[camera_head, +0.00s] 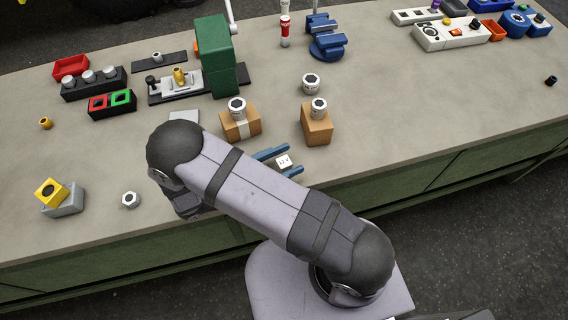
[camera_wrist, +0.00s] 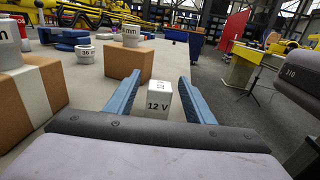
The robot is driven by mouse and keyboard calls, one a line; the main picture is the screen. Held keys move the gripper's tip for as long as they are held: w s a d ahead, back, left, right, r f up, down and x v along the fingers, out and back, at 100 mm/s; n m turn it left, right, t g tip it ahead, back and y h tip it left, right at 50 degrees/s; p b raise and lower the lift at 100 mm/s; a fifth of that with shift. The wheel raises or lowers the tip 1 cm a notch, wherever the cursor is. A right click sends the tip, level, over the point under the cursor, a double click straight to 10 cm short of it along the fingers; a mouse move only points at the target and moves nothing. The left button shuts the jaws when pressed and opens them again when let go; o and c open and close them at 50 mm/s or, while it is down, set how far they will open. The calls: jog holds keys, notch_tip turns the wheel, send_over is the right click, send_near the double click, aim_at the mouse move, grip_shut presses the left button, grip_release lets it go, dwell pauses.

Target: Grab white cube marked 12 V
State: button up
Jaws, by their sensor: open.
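The white cube marked 12 V (camera_wrist: 158,98) stands on the bench between the two blue fingers of my gripper (camera_wrist: 157,92) in the wrist view. The fingers are open, with a gap to the cube on each side. In the head view the cube (camera_head: 284,161) shows between the blue fingers of my gripper (camera_head: 279,162) near the bench's front edge. My arm covers the rear part of the gripper there.
Two cardboard boxes, the taped one (camera_head: 241,124) and the plain one (camera_head: 316,126), stand just behind, each with a white round part on top. A green press (camera_head: 216,60) stands farther back. A white nut (camera_head: 131,200) lies left of my arm.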

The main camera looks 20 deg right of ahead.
jog(key=shift+p+x, duration=0.7)
jog(key=shift+x, duration=1.6)
jog(key=c, duration=1.1)
